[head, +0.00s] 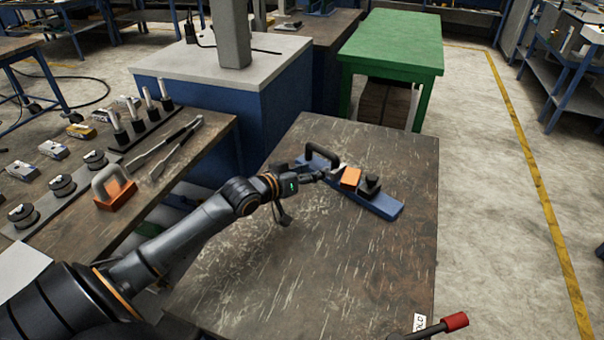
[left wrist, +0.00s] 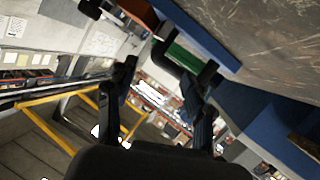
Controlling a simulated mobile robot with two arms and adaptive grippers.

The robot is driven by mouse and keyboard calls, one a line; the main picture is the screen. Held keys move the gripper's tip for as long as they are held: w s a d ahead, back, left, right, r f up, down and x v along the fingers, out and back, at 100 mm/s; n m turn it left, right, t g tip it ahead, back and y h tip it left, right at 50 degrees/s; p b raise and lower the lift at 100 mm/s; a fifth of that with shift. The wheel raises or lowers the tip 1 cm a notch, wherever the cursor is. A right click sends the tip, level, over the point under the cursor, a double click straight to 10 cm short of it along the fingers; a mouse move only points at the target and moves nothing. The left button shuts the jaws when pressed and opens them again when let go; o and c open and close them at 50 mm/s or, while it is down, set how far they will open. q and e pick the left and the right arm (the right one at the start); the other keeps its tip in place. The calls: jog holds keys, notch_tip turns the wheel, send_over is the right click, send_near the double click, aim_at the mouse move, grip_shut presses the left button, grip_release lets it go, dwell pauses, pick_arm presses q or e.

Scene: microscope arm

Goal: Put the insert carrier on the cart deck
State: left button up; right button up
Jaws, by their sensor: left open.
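A blue bar-shaped carrier (head: 382,205) lies on a worn dark-brown top (head: 330,265), with a black arched handle (head: 322,152) at its far left end and an orange block and black clamp-like part on it. My left gripper (head: 322,174) is beside the handle, low over the carrier. In the left wrist view its fingers (left wrist: 160,85) are apart, with the blue carrier (left wrist: 198,32) and the black handle (left wrist: 172,52) ahead near the right finger. I cannot tell whether the handle lies between the fingers or they touch it. My right gripper is not in view.
A bench (head: 75,215) at left holds black pucks, pegs, tongs and an orange block with a grey handle. A grey-topped blue cabinet (head: 160,65) and a green table (head: 395,45) stand behind. A red-tipped lever (head: 455,321) is at the near right.

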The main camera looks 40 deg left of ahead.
pick_arm(q)
jog(key=shift+v, duration=1.95)
jog(key=shift+d, duration=0.1)
